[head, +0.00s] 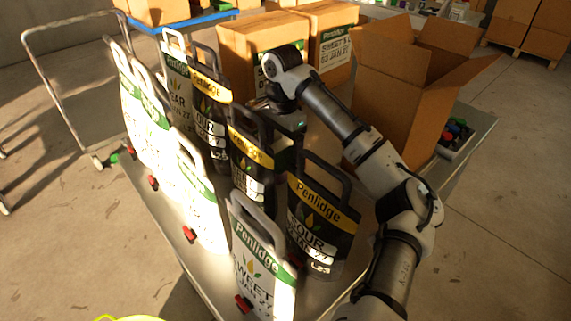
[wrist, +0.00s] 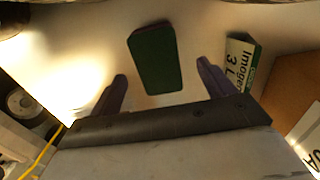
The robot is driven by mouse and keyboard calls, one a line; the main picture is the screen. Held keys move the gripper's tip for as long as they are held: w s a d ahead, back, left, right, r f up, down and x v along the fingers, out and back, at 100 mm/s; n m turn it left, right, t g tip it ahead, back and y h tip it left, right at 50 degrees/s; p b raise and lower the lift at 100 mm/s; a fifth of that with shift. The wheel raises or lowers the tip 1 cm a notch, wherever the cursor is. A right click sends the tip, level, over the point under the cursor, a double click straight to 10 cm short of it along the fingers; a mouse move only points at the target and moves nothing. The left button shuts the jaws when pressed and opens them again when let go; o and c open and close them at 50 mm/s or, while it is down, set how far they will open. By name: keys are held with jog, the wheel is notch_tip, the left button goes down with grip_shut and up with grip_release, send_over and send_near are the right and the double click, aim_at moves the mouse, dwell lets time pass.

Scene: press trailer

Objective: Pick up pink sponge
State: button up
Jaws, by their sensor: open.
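A rectangular block with a dark green upper face (wrist: 155,62) lies flat on the pale tabletop in the wrist view. A thin dull reddish edge shows along its far end; this looks like the pink sponge, its pink body mostly hidden. My gripper (wrist: 162,72) is open and empty, its two dark fingers apart on either side of the near part of the block as seen from the wrist. Contact cannot be told. In the head view the fingers and the sponge are hidden behind the Penlidge containers and my arm.
Black Penlidge containers (head: 325,218) and white ones (head: 262,265) crowd the table's front and left. A open cardboard box (head: 400,115) stands right; closed boxes (head: 262,48) stand behind. In the wrist view, a small labelled carton (wrist: 240,62) lies right of my right finger.

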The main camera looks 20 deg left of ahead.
aim_at(286, 158)
jog(key=shift+w+d+f+p, duration=0.15)
jog(key=shift+f+p, duration=0.1)
jog(key=shift+f, duration=1.1)
jog(key=shift+s+d+f+p, duration=0.15)
jog(key=shift+f+p, duration=0.1)
jog(key=shift+f, duration=1.05)
jog(key=shift+w, duration=0.1)
jog(key=c, duration=1.1)
